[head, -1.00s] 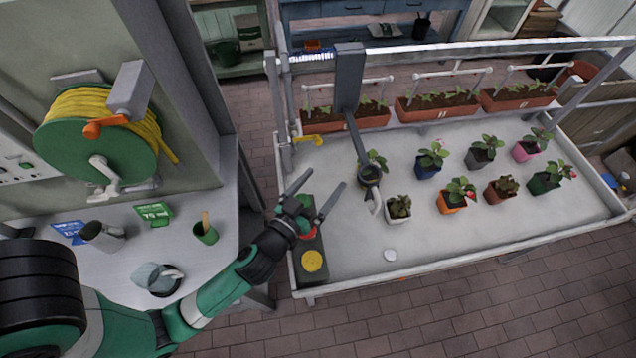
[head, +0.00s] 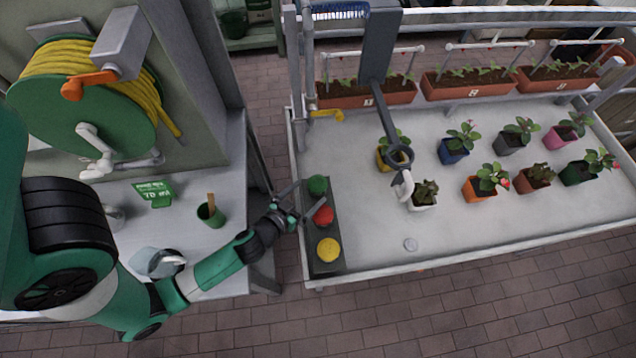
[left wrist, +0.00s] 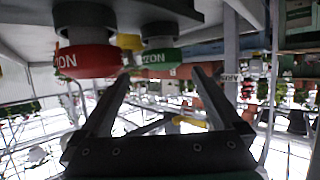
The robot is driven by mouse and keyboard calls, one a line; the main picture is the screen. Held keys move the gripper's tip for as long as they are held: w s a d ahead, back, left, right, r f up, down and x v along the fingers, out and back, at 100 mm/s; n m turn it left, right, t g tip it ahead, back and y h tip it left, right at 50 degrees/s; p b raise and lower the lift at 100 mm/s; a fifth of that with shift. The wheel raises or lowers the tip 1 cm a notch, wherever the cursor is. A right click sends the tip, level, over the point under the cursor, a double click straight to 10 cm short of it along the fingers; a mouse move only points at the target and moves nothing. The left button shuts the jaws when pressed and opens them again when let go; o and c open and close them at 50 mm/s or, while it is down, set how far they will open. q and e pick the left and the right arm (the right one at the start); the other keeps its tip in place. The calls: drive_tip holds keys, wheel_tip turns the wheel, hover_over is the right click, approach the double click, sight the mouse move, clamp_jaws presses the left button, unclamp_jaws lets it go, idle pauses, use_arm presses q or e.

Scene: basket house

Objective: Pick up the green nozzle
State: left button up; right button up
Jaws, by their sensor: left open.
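The green nozzle (head: 317,184) is a round piece at the back end of a dark tray (head: 313,238), with the red nozzle (head: 324,215) and yellow nozzle (head: 328,250) in front of it. My left gripper (head: 308,200) is open and empty at the tray's left side, close to the green and red nozzles. In the left wrist view, the green nozzle (left wrist: 160,56) shows just beyond the open fingers (left wrist: 160,86), roughly in line with the gap between them. The red nozzle (left wrist: 90,60) is left of it. I cannot tell if a finger touches anything. My right gripper is not in view.
A white planting table (head: 440,245) with several potted plants lies right of the tray. A yellow hose reel (head: 90,95) and a side table (head: 215,250) stand at left.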

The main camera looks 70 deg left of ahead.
sight(314, 187)
use_arm(q)
drive_tip(key=shift+x, duration=1.1)
drive_tip(key=x, duration=0.4)
drive_tip(key=shift+a+f, duration=0.25)
drive_tip(key=shift+f, duration=0.05)
drive_tip(key=c, duration=1.3)
drive_tip(key=shift+r+p, duration=0.15)
drive_tip(key=shift+p, duration=0.2)
